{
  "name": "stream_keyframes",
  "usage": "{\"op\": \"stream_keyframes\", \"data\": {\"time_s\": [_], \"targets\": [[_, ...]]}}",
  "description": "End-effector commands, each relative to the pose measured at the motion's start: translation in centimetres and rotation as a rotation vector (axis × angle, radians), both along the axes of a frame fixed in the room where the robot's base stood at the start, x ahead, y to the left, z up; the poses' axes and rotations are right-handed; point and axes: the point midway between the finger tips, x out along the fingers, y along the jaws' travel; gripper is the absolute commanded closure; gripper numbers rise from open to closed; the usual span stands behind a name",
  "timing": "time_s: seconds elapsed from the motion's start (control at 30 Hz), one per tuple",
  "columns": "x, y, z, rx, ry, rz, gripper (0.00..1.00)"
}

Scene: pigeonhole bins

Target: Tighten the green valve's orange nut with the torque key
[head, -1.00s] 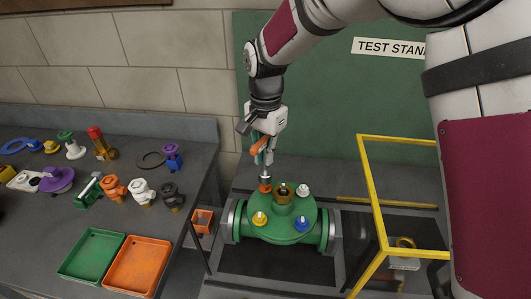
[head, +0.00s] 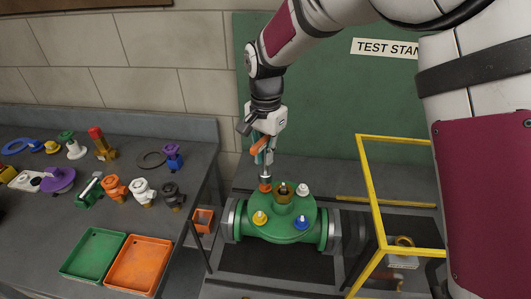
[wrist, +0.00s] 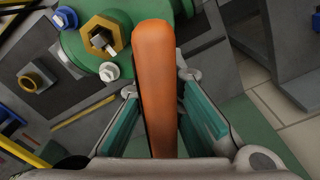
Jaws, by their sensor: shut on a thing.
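The green valve (head: 282,231) lies on the test stand, with a brass centre fitting (head: 284,191) on top. Its orange nut (head: 265,188) is on the far left of the flange. My gripper (head: 262,147) is shut on the orange handle (head: 257,145) of the torque key. The key's metal shaft (head: 266,168) points down at the orange nut; its lower end appears to meet the nut, but I cannot tell how far it is seated. In the wrist view the handle (wrist: 155,85) lies between the teal finger pads and hides the nut. The green valve (wrist: 85,45) shows behind.
White (head: 303,189), yellow (head: 260,218) and blue (head: 301,223) nuts sit around the flange. A yellow frame (head: 359,180) stands right of the valve. The left bench holds a green tray (head: 92,256), an orange tray (head: 138,264) and several fittings.

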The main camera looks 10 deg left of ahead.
Motion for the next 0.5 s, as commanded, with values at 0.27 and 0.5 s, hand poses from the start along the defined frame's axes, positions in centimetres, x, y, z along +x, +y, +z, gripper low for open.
{"op": "stream_keyframes", "data": {"time_s": [0.27, 0.5], "targets": [[0.02, 0.00, -0.17, 0.000, 0.000, 0.000, 1.00], [0.03, 0.01, -0.66, 0.000, 0.000, 0.000, 1.00]]}}
